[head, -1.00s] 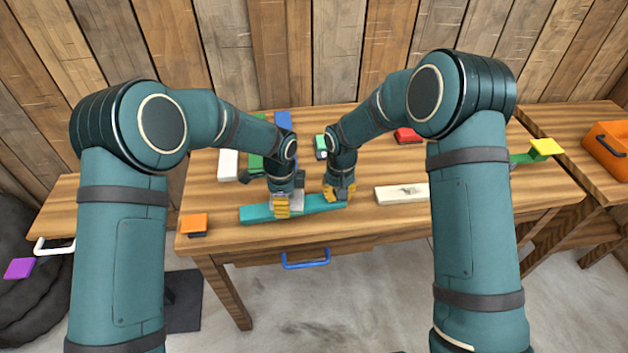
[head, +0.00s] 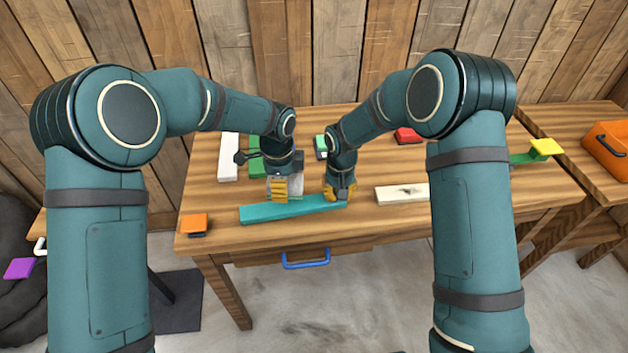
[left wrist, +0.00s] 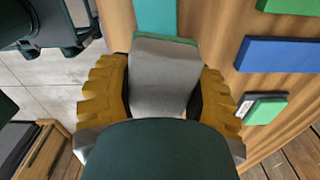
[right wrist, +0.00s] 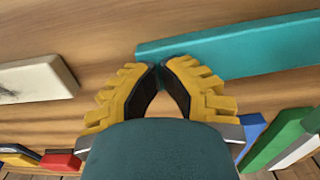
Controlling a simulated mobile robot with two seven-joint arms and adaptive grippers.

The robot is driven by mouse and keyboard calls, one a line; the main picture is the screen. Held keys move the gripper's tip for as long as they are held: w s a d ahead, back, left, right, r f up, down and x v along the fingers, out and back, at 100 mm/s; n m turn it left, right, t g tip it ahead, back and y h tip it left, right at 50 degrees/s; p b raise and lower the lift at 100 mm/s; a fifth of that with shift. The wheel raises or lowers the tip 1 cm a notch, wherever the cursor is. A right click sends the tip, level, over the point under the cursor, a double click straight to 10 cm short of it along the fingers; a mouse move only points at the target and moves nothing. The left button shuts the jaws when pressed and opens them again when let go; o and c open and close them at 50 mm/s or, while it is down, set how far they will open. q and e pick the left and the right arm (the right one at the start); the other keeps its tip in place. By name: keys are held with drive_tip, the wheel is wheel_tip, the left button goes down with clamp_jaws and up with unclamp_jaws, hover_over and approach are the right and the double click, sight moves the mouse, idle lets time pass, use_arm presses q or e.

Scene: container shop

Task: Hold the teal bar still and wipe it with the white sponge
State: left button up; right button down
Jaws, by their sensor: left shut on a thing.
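The teal bar (head: 290,209) lies flat near the front edge of the table. It also shows in the right wrist view (right wrist: 240,48) and in part in the left wrist view (left wrist: 155,14). My left gripper (head: 280,190) is shut on the white sponge (head: 297,186), which looks greyish with a green face in the left wrist view (left wrist: 165,75). The sponge appears just above the bar, left of its middle; any gap is hard to judge. My right gripper (head: 341,194) is at the bar's right end, its fingertips nearly together and apparently resting on the bar.
A whitish bar with a dark smudge (head: 402,194) lies to the right. An orange block (head: 194,223) sits at the left front. White (head: 229,157) and green (head: 254,168) blocks lie behind my left gripper, a red one (head: 408,135) at the back. A blue drawer handle (head: 305,262) juts out in front.

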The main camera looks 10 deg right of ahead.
use_arm(q)
drive_tip(key=shift+r, duration=0.1)
use_arm(e)
drive_tip(key=shift+r, duration=0.1)
